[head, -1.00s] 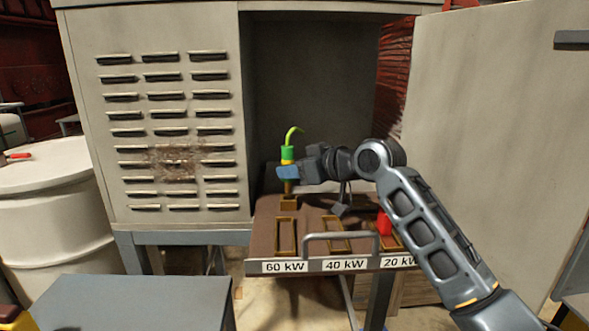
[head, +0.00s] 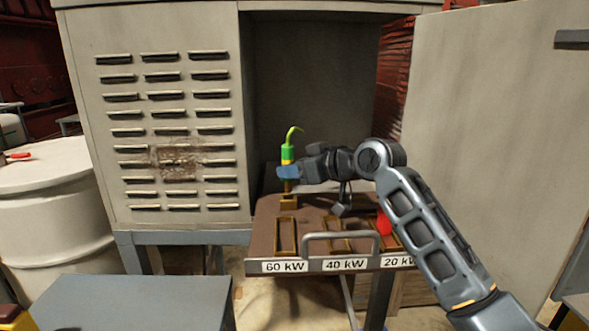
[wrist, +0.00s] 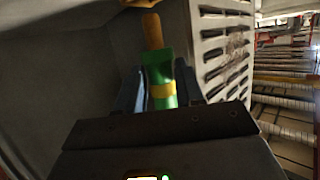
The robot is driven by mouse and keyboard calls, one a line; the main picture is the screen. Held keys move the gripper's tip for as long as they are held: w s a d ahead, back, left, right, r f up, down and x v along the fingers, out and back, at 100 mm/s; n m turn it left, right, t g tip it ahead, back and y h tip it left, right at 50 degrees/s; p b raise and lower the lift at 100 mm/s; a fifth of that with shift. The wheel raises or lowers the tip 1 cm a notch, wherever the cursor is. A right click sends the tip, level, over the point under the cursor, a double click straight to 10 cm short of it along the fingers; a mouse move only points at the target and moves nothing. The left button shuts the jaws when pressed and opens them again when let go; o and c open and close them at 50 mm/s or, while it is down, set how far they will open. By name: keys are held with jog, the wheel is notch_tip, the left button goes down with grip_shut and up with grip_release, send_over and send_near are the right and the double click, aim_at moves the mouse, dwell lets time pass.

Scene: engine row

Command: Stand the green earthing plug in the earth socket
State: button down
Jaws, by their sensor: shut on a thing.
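The green earthing plug (head: 288,153) has a yellow band, a curved yellow-green cable at its top and a brass pin below. It is upright in the head view. My gripper (head: 288,172) reaches in from the right and is shut on its body. In the wrist view the plug (wrist: 161,75) lies between the two fingers, and its brass pin (wrist: 152,31) points away from my gripper. The earth socket, a small brass block (head: 289,204), is directly below the pin at the back of the shelf. I cannot tell whether the pin tip touches the socket or is in it.
The brown shelf (head: 264,225) has brass-framed slots labelled 60 kW, 40 kW and 20 kW, with a grey handle (head: 341,236) in front. A red piece (head: 384,223) is by the 20 kW slot, partly behind my arm. The louvred cabinet panel (head: 165,130) stands left.

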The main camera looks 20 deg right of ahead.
aim_at(291, 182)
jog(key=shift+f+b, duration=1.15)
jog(key=shift+f, duration=0.5)
jog(key=c, duration=0.6)
grip_release()
jog(key=shift+b+v, duration=0.6)
jog(key=shift+v, duration=3.35)
